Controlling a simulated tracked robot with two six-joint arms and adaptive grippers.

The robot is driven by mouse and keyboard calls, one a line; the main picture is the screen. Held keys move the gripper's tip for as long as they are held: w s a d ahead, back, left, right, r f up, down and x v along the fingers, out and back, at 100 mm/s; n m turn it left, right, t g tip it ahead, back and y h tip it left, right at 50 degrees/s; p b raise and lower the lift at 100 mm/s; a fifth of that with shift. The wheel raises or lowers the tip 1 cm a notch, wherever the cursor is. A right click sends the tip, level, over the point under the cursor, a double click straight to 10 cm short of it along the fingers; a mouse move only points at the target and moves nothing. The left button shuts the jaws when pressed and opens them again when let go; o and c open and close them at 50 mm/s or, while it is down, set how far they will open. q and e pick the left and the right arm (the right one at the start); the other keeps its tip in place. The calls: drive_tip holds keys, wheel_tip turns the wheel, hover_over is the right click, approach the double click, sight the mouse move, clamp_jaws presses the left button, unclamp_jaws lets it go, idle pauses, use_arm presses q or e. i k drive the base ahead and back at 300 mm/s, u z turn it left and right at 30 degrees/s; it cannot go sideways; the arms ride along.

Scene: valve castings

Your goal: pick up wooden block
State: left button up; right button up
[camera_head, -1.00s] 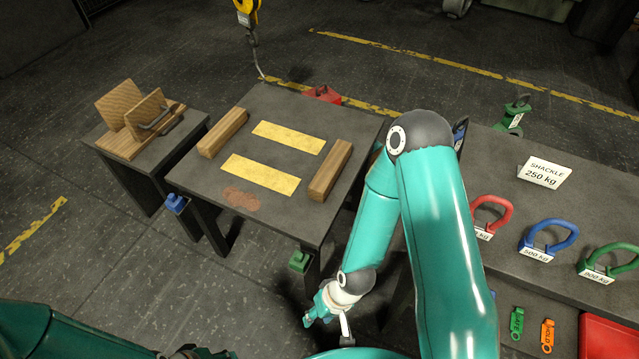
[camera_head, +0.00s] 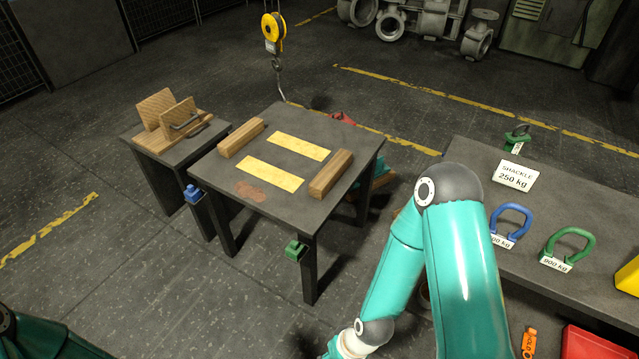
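Two wooden blocks lie on the dark table: one at its left side (camera_head: 241,138) and one at its right side (camera_head: 330,174). Two yellow strips lie between them on the tabletop (camera_head: 262,205). My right arm comes down in front of the right-hand bench, and only a sliver of its gripper (camera_head: 332,350) shows at the bottom edge; its fingers are cut off. It is apart from both blocks, well in front of the table. Only a dark green part of my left arm shows at bottom left; its gripper is out of view.
A wooden stand with dark handles (camera_head: 172,125) sits on a small table at left. A yellow hoist hook (camera_head: 273,30) hangs behind the table. The right bench (camera_head: 590,215) holds a blue shackle (camera_head: 511,224) and a green one (camera_head: 568,246). Floor in front is clear.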

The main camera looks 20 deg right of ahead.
sight(323, 182)
drive_tip(key=z, duration=0.2)
drive_tip(key=i, duration=0.9)
drive_tip(key=u, duration=0.1)
